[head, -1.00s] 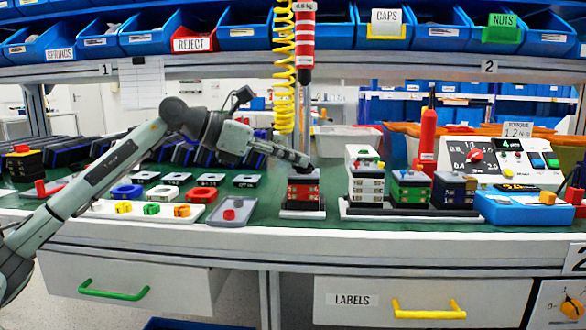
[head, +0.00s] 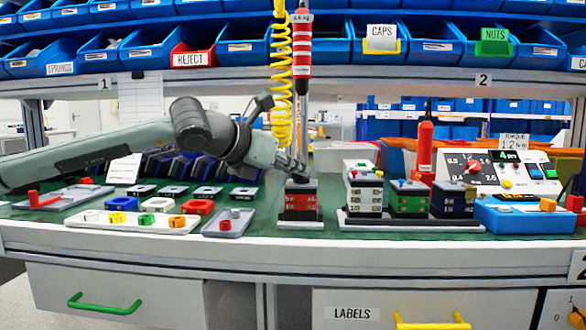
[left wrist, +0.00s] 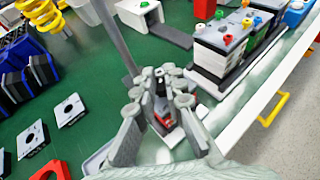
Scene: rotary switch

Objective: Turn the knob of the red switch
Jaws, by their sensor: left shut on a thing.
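The red switch (head: 301,203) is an upright block with a dark grey top and red body, standing on a small white base on the bench. My left gripper (head: 299,177) comes in from the left and is right at the top of this switch. Its fingers are shut on the knob, which they mostly hide. In the left wrist view the fingers (left wrist: 161,92) close together over the switch, and a bit of its red body (left wrist: 166,119) shows below them. How far the knob is turned cannot be told. My right gripper is not in view.
White, green and blue switches (head: 409,199) stand close on the right on a shared rail. A grey tray (head: 228,222) and a white tray with coloured knobs (head: 134,222) lie to the left. A pole and yellow coiled hose (head: 281,80) hang behind.

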